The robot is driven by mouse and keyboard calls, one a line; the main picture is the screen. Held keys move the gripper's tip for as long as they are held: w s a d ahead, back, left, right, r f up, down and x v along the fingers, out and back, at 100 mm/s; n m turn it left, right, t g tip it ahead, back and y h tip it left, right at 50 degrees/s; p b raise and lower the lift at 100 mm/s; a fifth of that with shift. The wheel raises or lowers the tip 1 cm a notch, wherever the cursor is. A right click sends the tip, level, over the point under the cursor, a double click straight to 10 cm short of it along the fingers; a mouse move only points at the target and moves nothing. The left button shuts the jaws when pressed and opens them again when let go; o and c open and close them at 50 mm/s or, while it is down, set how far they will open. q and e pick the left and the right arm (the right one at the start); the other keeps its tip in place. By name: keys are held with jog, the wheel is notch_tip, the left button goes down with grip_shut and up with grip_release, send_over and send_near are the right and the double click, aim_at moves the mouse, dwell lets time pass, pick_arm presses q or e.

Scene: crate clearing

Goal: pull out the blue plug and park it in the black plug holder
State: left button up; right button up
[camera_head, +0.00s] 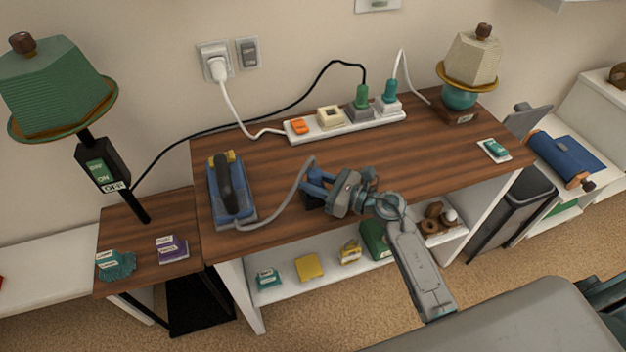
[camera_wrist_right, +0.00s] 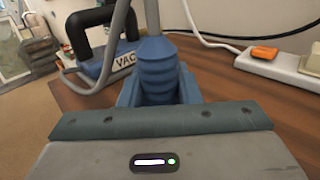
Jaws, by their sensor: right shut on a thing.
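The ridged blue plug (camera_wrist_right: 158,70) stands upright in the right wrist view, its grey cord rising from the top. My right gripper (camera_head: 318,184) is shut on it above the desk's front part, and hides much of it in the head view. A dark block, seemingly the black plug holder (camera_head: 312,203), shows just under the gripper. I cannot tell whether the plug is seated in it. The cord runs to the blue vacuum (camera_head: 232,190) at the desk's left, marked VAC (camera_wrist_right: 123,60). My left gripper is not in view.
A white power strip (camera_head: 300,138) at the back has an orange switch (camera_head: 299,126), an empty-looking cream socket (camera_head: 330,116) and two green plugs (camera_head: 361,97). A green-shaded lamp (camera_head: 60,85) stands left, a cream one (camera_head: 473,60) right. The desk's right half (camera_head: 440,140) is mostly clear.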

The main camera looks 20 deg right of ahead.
jog(key=o, duration=1)
jog(key=shift+o, duration=0.2)
jog(key=b+v, duration=0.1)
jog(key=v, duration=0.3)
jog(key=b+v, duration=0.2)
jog(key=v, duration=0.2)
jog(key=shift+s+d+f, duration=0.2)
jog(key=shift+s+d, duration=0.05)
jog(key=shift+s, duration=0.05)
jog(key=shift+b+v, duration=0.4)
jog(key=shift+v, duration=0.65)
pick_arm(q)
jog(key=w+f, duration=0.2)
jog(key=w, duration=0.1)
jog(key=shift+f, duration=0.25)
pick_arm(e)
jog(key=shift+r, duration=0.2)
jog(key=shift+w, duration=0.1)
